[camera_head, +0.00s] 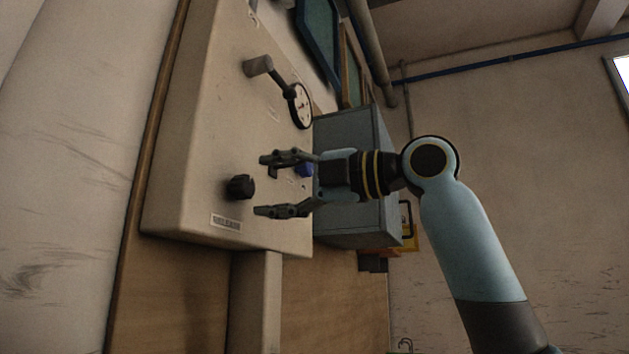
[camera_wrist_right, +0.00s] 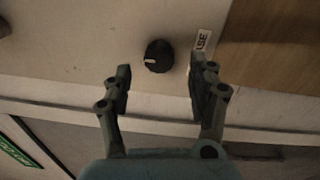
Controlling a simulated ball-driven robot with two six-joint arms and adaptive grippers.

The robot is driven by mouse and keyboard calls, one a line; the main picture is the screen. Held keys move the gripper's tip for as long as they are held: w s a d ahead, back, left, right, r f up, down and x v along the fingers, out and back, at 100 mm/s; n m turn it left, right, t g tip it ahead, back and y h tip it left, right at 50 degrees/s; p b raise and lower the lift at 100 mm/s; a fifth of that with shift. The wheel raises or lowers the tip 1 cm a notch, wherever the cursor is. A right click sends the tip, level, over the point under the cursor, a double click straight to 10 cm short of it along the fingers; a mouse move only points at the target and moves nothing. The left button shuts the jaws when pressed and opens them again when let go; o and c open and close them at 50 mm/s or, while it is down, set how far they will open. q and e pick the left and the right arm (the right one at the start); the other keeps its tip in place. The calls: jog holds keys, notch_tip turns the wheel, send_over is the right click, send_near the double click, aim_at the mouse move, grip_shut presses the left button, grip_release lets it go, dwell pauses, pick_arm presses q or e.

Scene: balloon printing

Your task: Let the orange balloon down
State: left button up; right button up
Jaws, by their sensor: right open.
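No orange balloon is in sight in either view. A black knob (camera_head: 240,187) with a pale mark sits on the cream panel (camera_head: 200,150), above a label (camera_head: 226,223) that seems to read RELEASE. My right gripper (camera_head: 262,184) is open and empty, its two fingers pointing toward the knob. In the right wrist view the knob (camera_wrist_right: 159,56) lies ahead, between the lines of the two fingertips (camera_wrist_right: 160,72). The fingers appear apart from it. My left gripper is not in view.
A lever with a grey handle (camera_head: 258,66) and a round dial (camera_head: 300,105) are higher on the panel. A blue button (camera_head: 305,170) lies partly behind my right gripper. A blue-grey cabinet (camera_head: 350,225) stands behind the gripper.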

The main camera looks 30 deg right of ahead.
jog(key=v, duration=0.8)
jog(key=shift+s, duration=0.15)
dwell(0.4)
